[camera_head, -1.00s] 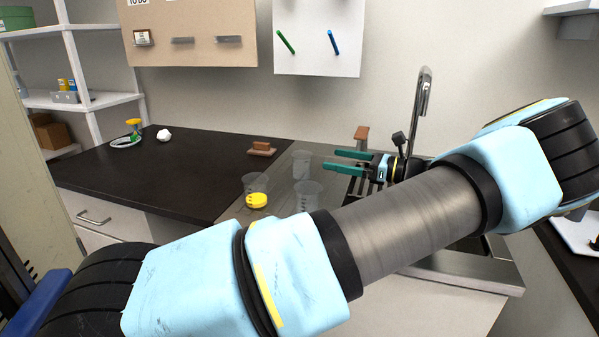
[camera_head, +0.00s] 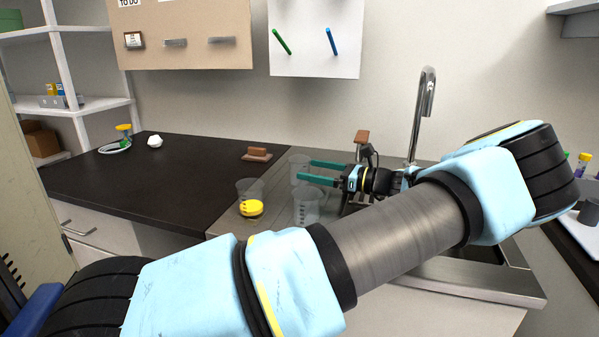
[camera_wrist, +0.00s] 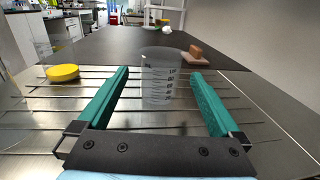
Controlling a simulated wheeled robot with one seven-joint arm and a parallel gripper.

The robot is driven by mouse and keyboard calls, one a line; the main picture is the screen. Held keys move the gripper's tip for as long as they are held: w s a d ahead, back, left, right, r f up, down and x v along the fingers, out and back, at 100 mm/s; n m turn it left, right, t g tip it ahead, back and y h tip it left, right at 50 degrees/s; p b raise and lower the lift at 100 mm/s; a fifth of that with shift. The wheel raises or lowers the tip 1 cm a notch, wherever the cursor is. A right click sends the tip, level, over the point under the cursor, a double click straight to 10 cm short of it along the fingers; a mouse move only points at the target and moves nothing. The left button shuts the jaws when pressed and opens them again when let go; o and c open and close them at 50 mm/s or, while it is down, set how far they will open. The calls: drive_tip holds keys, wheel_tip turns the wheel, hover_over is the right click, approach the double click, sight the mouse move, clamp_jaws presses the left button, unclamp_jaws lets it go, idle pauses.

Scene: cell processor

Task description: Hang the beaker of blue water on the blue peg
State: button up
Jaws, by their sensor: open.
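The blue peg (camera_head: 331,41) sticks out of a white wall panel at the back, to the right of the green peg (camera_head: 281,41). A clear beaker (camera_head: 299,166) stands on the metal counter; in the wrist view this beaker (camera_wrist: 160,80) with dark markings is between and just beyond my finger ends. My gripper (camera_head: 305,171) is open, held level, with its green fingers pointing left at that beaker; it also shows in the wrist view (camera_wrist: 160,74). A second clear beaker (camera_head: 307,207) stands nearer the camera, and a third (camera_head: 247,187) to the left. No blue water is discernible.
A yellow round object (camera_head: 251,208) is by the left beaker.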

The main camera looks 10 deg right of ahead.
sight(301, 165)
drive_tip(key=x, duration=0.2)
drive_tip(key=p+x, duration=0.1)
drive_tip(key=x, duration=0.1)
drive_tip(key=shift+r, duration=0.4)
drive_tip(key=shift+w+a+f+p, duration=0.1)
drive_tip(key=shift+w+a+p, duration=0.1)
drive_tip(key=shift+a+p, duration=0.1)
drive_tip(key=c, duration=1.5)
wheel_tip(301, 165, up, 18)
drive_tip(key=b, duration=0.2)
